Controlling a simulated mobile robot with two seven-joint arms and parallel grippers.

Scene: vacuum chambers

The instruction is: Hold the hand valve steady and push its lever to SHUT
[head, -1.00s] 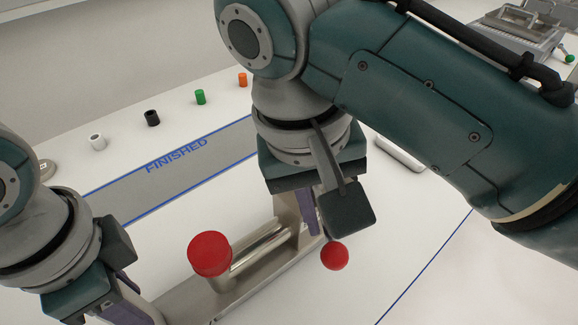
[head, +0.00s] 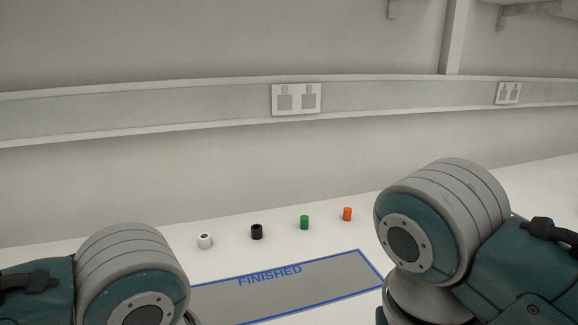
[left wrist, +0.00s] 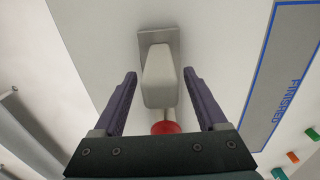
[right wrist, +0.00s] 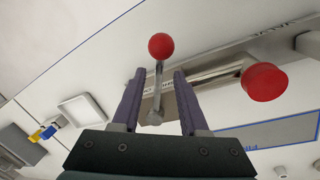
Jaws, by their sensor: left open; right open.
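The hand valve is out of the head view and shows in both wrist views. In the right wrist view its metal body (right wrist: 215,66) runs along a flat plate, with a large red knob (right wrist: 265,82) at right. Its thin lever (right wrist: 158,82), tipped by a red ball (right wrist: 161,46), stands between the fingers of my open right gripper (right wrist: 159,72); contact is not clear. In the left wrist view a pale block (left wrist: 160,78) of the valve lies between the spread fingers of my open left gripper (left wrist: 160,73). Part of the red knob (left wrist: 165,127) shows below it.
A grey strip marked FINISHED (head: 310,290) lies on the white table. Behind it stand a white cap (head: 205,241), a black cap (head: 257,232), a green cap (head: 304,222) and an orange cap (head: 347,214). A shallow tray (right wrist: 85,113) shows in the right wrist view.

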